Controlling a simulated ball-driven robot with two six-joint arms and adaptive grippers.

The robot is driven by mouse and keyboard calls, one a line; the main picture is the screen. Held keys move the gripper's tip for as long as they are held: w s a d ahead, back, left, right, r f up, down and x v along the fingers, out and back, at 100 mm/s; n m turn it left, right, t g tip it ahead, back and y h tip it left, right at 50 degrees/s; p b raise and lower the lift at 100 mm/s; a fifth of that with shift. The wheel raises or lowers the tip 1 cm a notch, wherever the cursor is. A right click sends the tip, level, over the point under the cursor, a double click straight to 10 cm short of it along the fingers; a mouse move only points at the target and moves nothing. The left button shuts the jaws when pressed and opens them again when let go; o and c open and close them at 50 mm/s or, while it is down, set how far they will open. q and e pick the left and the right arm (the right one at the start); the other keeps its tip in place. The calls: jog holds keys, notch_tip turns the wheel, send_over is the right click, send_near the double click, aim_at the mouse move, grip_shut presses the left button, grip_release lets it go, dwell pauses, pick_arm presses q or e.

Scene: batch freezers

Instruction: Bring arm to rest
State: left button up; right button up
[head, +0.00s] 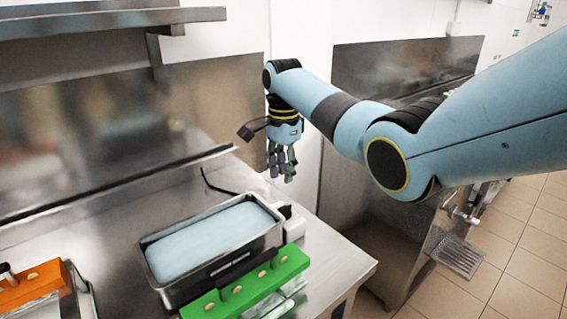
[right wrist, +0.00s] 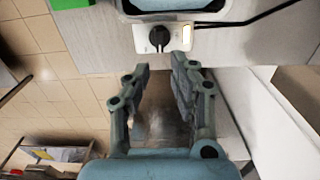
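My right arm comes in from the right in the head view. Its gripper (head: 281,172) hangs fingers down, past the far right corner of the steel tub (head: 165,277) and apart from it. In the right wrist view the two fingers of the right gripper (right wrist: 163,75) stand apart with nothing between them, so it is open and empty. A white control box with a black knob (right wrist: 159,36) lies beyond the fingertips in that view. My left gripper is in neither view.
The steel tub holds a pale blue mass (head: 213,240). A green holder (head: 250,283) stands before it, and an orange holder (head: 33,287) is at the lower left. The steel counter (head: 345,262) ends at the right. Steel shelves (head: 110,20) hang above; tiled floor (head: 520,245) lies right.

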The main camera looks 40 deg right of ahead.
jog(key=shift+r, duration=1)
jog(key=shift+f, duration=0.1)
